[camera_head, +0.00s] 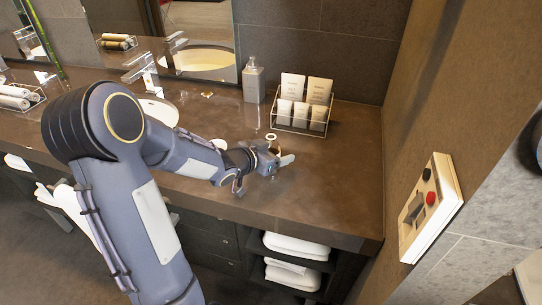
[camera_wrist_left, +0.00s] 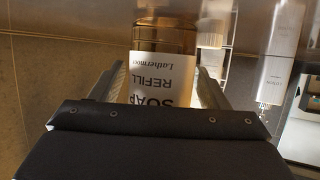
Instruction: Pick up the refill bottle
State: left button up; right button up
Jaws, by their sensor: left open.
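The refill bottle (camera_wrist_left: 162,40) is amber with a white label reading "SOAP REFILL", upside down in the left wrist view. It stands between the two fingers of my left gripper (camera_wrist_left: 160,88), which are open on either side of it. Whether either finger touches it cannot be told, and its lower part in that view is hidden behind the gripper body. In the head view my left gripper (camera_head: 277,159) is low over the brown counter, in front of the tube rack, and mostly hides the bottle. My right gripper is not in view.
A wire rack (camera_head: 300,128) of white tubes stands behind the gripper, with a grey dispenser bottle (camera_head: 253,82) left of it. The sink (camera_head: 158,112) is further left. A wall with a button panel (camera_head: 431,207) bounds the right. The counter (camera_head: 330,190) right of the gripper is clear.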

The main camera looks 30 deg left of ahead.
pick_arm(q)
jog(key=c, duration=1.1)
jog(key=shift+r, duration=0.2)
jog(key=shift+c, duration=0.2)
